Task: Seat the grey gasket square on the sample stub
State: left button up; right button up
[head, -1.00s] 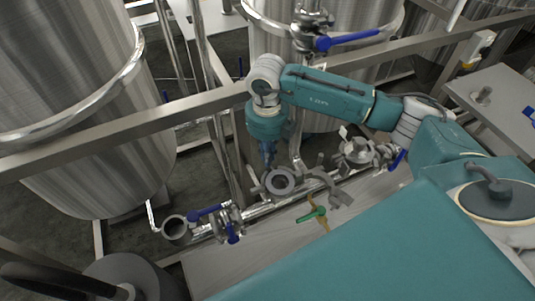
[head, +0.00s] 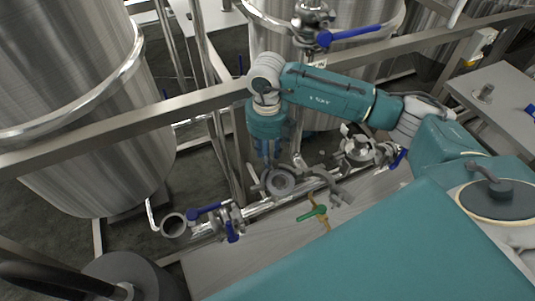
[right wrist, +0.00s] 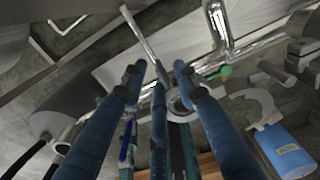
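A grey ring (head: 280,182), which I take for the gasket, lies at the pipe line in the middle of the head view. It also shows in the right wrist view (right wrist: 178,106), partly behind a finger. Whether it sits flat on the sample stub I cannot tell; what is under it is hidden. My right gripper (head: 268,158) points down just behind and above the ring, its blue fingers spread. In the right wrist view the fingers (right wrist: 158,75) stand apart with nothing gripped between them. My left gripper is not in view.
A grey curved clamp (head: 328,186) and a green-handled valve (head: 312,214) lie right of the ring. An open pipe end (head: 174,226) and blue-handled valves (head: 232,226) are left. A steel rail (head: 130,128) and large tanks (head: 70,90) stand behind.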

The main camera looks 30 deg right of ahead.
notch_tip(320, 180, up, 8)
jog(key=shift+f, duration=0.2)
jog(key=shift+f, duration=0.1)
dwell(0.6)
